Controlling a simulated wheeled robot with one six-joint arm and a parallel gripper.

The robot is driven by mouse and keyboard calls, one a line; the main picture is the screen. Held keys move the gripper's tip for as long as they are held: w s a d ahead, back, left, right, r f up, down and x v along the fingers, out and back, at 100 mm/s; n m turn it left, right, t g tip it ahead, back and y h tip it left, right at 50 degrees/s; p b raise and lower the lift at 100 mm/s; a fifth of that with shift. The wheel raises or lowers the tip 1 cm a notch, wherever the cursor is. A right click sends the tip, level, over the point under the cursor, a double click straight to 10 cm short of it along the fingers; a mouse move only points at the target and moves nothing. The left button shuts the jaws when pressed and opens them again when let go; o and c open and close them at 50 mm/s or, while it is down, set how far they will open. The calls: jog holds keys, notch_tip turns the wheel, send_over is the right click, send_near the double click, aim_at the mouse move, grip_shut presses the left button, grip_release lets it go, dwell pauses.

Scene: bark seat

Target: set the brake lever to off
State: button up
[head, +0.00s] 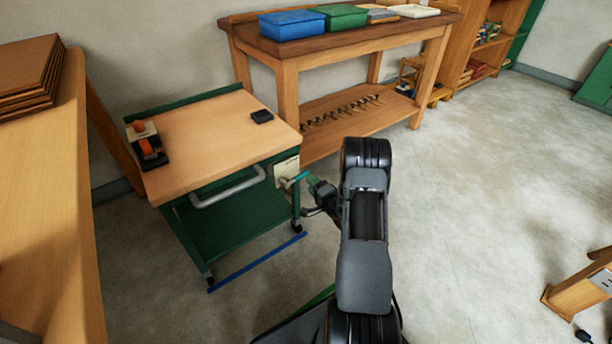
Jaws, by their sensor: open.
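The cart (215,130) has a wooden top and a green frame. A pale plate (286,168) is fixed on its right side, near the front corner. A thin teal lever (299,177) sticks out from the plate toward the right. I cannot read any off or on marks on the plate. My gripper (312,196) is open beside the lever's outer end, just right of the cart. The gripper is small and dark here, and I cannot tell whether it touches the lever.
An orange-and-black tool (148,147) and a small black block (262,116) lie on the cart top. A blue strip (257,263) marks the floor before the cart. A workbench (340,50) stands behind, a wooden table (45,230) at left. Floor at right is mostly clear.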

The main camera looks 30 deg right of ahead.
jog(key=s+p, duration=0.1)
jog(key=s, duration=0.6)
jog(key=shift+s+d+p, duration=0.2)
jog(key=shift+d+p, duration=0.1)
jog(key=shift+d, duration=0.1)
jog(key=w+a+r+n+g+h+p, duration=0.1)
jog(key=a+r+n+g+p, duration=0.15)
jog(key=r+p, duration=0.6)
jog(key=w+a+r+n+g+h+p, duration=0.1)
jog(key=w+r+n+g+h+p, duration=0.15)
jog(key=r, duration=1.05)
jog(key=w+a+r+n+g+h+p, duration=0.1)
jog(key=a+r+n+g+p, duration=0.15)
jog(key=r+p, duration=0.65)
jog(key=s+a+r+n+g+p, duration=0.2)
jog(key=s+a+r+p, duration=0.2)
jog(key=s+r, duration=0.3)
jog(key=s+a+r+n+g+y+p, duration=0.1)
jog(key=s+a+r+n+g+p, duration=0.1)
jog(key=s+a+r, duration=0.4)
jog(key=s+a+r+n+g+y+p, duration=0.1)
jog(key=s+a+r+n+g+p, duration=0.1)
jog(key=s+a+r+p, duration=0.3)
jog(key=s+r+n+p, duration=0.1)
jog(key=s+r, duration=0.2)
jog(key=r, duration=0.4)
jog(key=shift+s+a+r+g, duration=0.15)
jog(key=shift+s+r+g, duration=0.15)
jog(key=shift+r+g, duration=0.1)
